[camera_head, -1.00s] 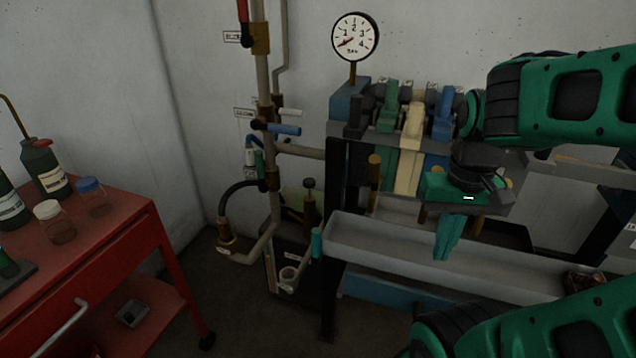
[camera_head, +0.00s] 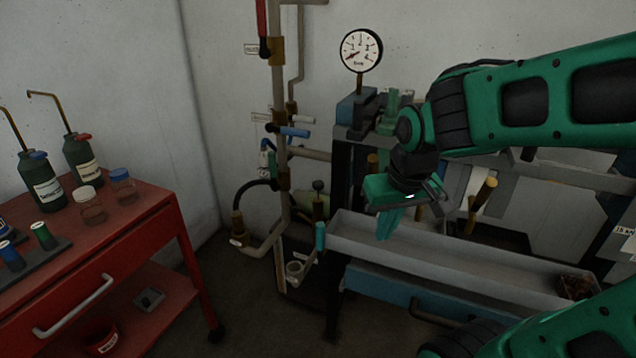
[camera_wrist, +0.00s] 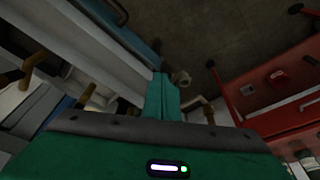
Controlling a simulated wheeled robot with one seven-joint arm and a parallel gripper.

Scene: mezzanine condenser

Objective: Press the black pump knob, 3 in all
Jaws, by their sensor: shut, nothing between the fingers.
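The black pump knob (camera_head: 318,186) sits on top of a short upright pump beside the pipework, left of the long grey trough, in the head view. My gripper (camera_head: 385,230) is shut and empty, fingers pointing down, over the left part of the trough. It is to the right of the knob and apart from it. In the wrist view my closed green fingers (camera_wrist: 162,98) show in the middle. I cannot clearly pick out the knob in that view.
A red cart (camera_head: 120,255) with bottles and jars stands at the left. The grey trough (camera_head: 450,262) lies below my gripper. A pressure gauge (camera_head: 361,50) stands above the plate stack. Pipes with a blue-handled valve (camera_head: 294,132) rise behind the pump. Bare floor lies between cart and trough.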

